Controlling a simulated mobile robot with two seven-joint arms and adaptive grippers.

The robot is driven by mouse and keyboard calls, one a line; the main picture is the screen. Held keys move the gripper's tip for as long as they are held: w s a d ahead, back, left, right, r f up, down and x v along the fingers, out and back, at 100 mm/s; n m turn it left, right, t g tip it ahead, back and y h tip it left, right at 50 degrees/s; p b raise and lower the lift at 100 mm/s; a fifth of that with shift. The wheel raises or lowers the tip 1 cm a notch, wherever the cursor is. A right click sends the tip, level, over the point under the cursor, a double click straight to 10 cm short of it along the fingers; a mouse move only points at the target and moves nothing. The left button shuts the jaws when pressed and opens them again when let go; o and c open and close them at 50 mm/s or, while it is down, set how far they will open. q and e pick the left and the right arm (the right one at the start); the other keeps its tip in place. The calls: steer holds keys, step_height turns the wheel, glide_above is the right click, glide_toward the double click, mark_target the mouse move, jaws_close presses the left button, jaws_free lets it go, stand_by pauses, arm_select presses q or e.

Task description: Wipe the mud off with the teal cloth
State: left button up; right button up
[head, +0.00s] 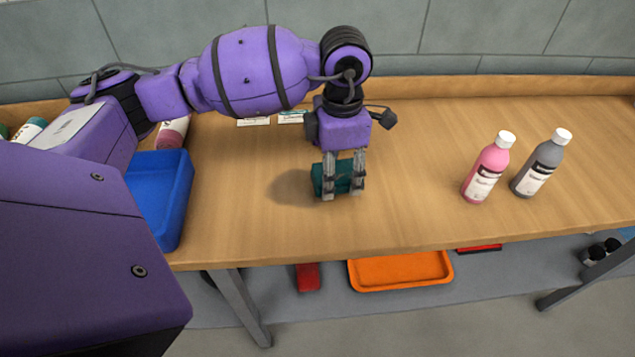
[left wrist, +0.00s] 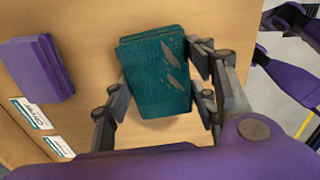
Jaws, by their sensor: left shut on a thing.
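The teal cloth (head: 344,174) is a folded, thick pad between the fingers of my left gripper (head: 343,192). The gripper points down and is shut on it, just above or at the wooden table; I cannot tell if the cloth touches. In the left wrist view the cloth (left wrist: 153,75) shows brownish streaks on its face, between the two fingers (left wrist: 160,108). I see no clear mud patch on the table; part of the table is hidden behind my left arm. My right gripper is not in view.
A pink bottle (head: 486,170) and a grey bottle (head: 540,165) stand on the table (head: 420,200) at right. A blue tray (head: 172,195) lies at left. A folded purple cloth (left wrist: 38,68) lies by two label cards (left wrist: 32,113). An orange tray (head: 400,270) is below. Mid-table is clear.

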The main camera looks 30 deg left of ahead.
arm_select(q)
step_height(320, 180, up, 2)
steer(key=shift+r+p, duration=0.1)
steer(key=shift+p, duration=0.25)
steer(key=shift+r+p, duration=0.6)
steer(key=shift+r, duration=0.75)
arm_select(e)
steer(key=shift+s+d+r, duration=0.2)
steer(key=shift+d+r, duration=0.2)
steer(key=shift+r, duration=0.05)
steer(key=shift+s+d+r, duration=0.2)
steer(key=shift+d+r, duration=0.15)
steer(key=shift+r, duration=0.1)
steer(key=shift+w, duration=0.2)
